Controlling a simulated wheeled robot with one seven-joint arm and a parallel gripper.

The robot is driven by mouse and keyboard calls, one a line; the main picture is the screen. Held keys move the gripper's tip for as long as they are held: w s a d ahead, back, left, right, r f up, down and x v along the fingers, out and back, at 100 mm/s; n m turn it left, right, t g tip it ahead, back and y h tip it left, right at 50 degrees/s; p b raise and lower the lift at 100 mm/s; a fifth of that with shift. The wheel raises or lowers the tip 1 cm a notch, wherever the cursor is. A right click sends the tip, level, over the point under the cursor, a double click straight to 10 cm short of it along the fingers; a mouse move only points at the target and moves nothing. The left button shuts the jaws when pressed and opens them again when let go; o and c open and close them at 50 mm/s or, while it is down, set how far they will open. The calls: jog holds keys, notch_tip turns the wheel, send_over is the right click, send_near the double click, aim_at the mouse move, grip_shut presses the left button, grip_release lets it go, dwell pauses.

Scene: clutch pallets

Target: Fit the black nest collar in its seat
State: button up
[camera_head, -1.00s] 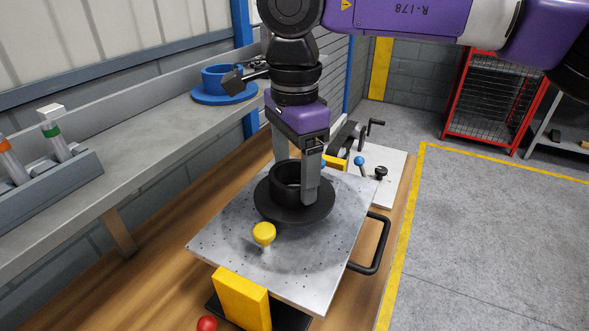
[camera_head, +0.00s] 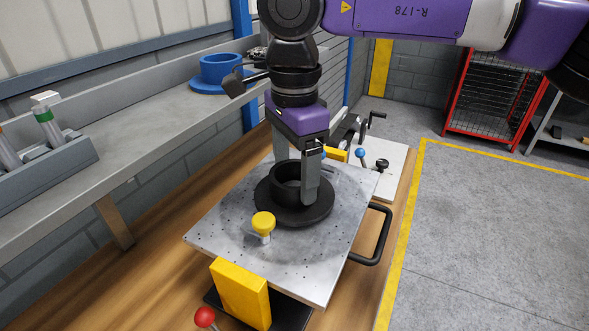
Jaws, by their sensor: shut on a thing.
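The black nest collar (camera_head: 285,208) is a round ring with a wide flat flange, and it is at the middle of the grey metal pallet plate (camera_head: 225,240). My gripper (camera_head: 296,190) points down over it and is shut on it, with the near finger outside the ring's right side. The other finger is mostly hidden behind the ring. The flange looks level and close to the plate. The seat is hidden under the collar, so I cannot tell whether the collar is in it.
A yellow knob (camera_head: 263,223) stands on the plate in front of the collar. A yellow block (camera_head: 240,294) and a red knob (camera_head: 205,316) are at the near edge. A black handle (camera_head: 378,240) juts out on the right. A blue collar (camera_head: 218,72) sits on the left shelf.

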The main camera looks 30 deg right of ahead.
jog(key=shift+f, duration=0.45)
dwell(0.3)
jog(key=o, duration=1.7)
jog(key=shift+o, duration=0.3)
jog(key=shift+r+p, duration=2.05)
jog(key=shift+r, duration=1.5)
jog(key=shift+f, duration=0.1)
